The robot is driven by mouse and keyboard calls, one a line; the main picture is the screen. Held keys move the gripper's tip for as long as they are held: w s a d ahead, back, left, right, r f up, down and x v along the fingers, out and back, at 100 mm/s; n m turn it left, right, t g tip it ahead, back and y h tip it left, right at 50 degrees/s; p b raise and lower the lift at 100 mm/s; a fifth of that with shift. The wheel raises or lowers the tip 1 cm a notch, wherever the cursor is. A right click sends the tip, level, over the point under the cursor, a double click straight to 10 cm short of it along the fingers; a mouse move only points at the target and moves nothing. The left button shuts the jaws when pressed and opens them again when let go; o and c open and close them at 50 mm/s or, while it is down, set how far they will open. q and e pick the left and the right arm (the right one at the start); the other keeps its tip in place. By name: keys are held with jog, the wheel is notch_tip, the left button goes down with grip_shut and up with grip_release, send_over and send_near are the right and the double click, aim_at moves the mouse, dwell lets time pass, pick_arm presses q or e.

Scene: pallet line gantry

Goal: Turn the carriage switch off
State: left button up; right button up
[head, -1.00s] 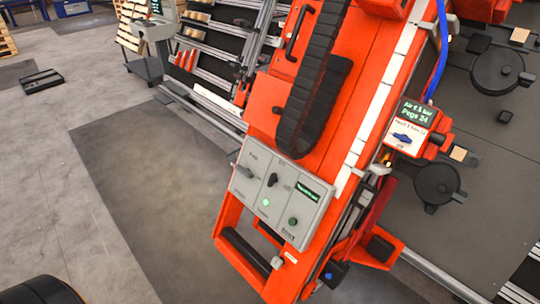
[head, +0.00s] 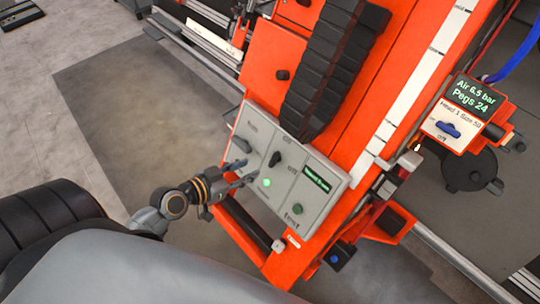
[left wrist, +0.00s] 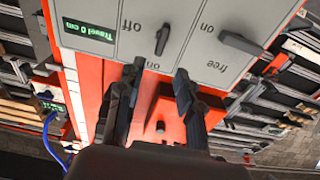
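The grey control panel (head: 300,170) sits on the orange machine. Its middle switch, a black knob marked on and off (head: 274,159), also shows in the left wrist view (left wrist: 162,39), its length lying roughly between the two labels. A lit green lamp (head: 267,182) is below it in the head view. My left gripper (head: 243,172) is at the panel's lower left, fingers towards it. In the left wrist view the fingers (left wrist: 158,75) are apart and empty, just short of the knob near the on label. Contact is not visible. My right gripper is not in view.
A black lever (head: 241,145) marked free and on is beside the switch. A display (head: 317,180) and dark green button (head: 298,209) are on the panel's right. A black cable chain (head: 325,75) runs above. A box with a blue knob (head: 448,129) stands to the right.

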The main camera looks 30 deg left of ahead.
aim_at(273, 158)
pick_arm(q)
jog(key=x, duration=0.9)
jog(key=shift+w+p, duration=0.1)
jog(key=shift+p, duration=0.3)
jog(key=shift+w+d+f, duration=0.1)
jog(key=shift+w+f, duration=0.15)
jog(key=shift+w, duration=0.05)
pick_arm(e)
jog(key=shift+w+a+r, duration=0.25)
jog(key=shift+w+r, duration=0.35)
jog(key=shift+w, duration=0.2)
pick_arm(q)
jog(key=shift+c, duration=0.2)
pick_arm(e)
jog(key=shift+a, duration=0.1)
pick_arm(q)
grip_shut()
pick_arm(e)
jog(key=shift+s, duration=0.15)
